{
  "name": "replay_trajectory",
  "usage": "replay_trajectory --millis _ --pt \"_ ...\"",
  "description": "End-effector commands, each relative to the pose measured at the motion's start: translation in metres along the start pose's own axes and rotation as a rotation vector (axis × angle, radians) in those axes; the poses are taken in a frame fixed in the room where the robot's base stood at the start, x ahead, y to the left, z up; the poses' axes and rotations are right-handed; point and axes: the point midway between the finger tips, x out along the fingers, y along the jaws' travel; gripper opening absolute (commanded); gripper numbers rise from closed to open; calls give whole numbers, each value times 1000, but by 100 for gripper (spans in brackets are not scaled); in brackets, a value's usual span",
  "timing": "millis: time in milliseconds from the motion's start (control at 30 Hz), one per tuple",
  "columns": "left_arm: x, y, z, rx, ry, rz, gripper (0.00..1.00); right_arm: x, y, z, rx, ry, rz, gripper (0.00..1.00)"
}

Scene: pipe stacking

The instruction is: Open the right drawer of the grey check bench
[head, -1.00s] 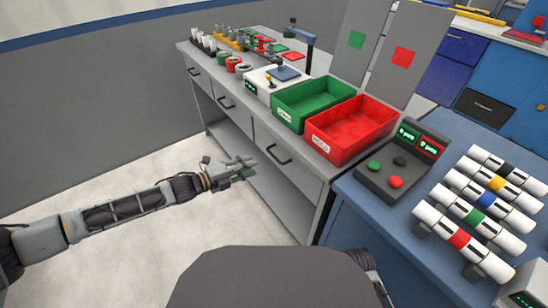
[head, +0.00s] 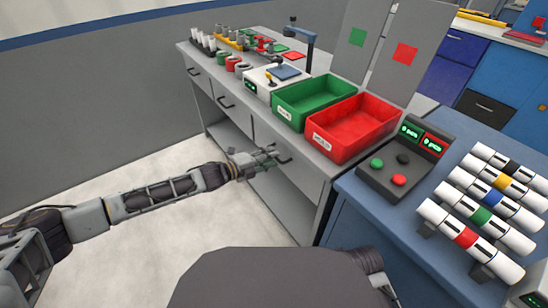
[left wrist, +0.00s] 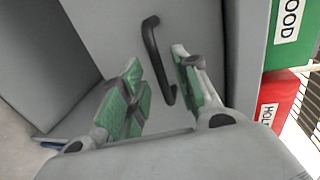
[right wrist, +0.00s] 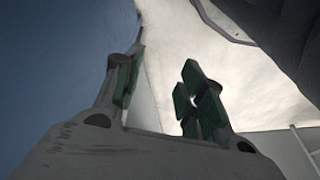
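The grey check bench (head: 250,104) stands along the wall with a row of drawers under its top. Its right drawer (head: 312,184) is shut and looks flush with the front. The drawer's black bar handle (left wrist: 151,38) shows in the left wrist view, partly between the fingertips; in the head view my gripper partly covers it. My left gripper (head: 268,158) is at this handle, and the left wrist view shows it open (left wrist: 158,65), one finger to each side. Contact cannot be told. My right gripper (right wrist: 160,75) is open and empty, away from the bench.
A green bin (head: 303,103) and a red bin (head: 352,128) stand on the bench above the drawer. A blue table (head: 350,215) with a button box (head: 405,165) and several banded cylinders adjoins on the right. The pale floor (head: 150,180) before the bench is clear.

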Motion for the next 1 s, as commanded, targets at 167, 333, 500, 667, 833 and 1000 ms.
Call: replay_trajectory --millis 167,333,500,667,833,1000 --pt "15 0 0 1 0 -1 31 -4 -1 -1 -1 12 -3 40" --pt "22 0 0 0 0 0 31 -8 -3 0 -2 16 -6 40" --pt "24 0 0 0 0 0 31 -8 -4 3 -2 11 -7 40" --pt "24 0 0 0 0 0 31 -8 -4 2 -2 12 -7 40" --pt "24 0 0 0 0 0 15 -8 -3 0 -3 15 -6 40" --pt "24 0 0 0 0 0 0 -9 -2 -3 -3 20 -5 40"
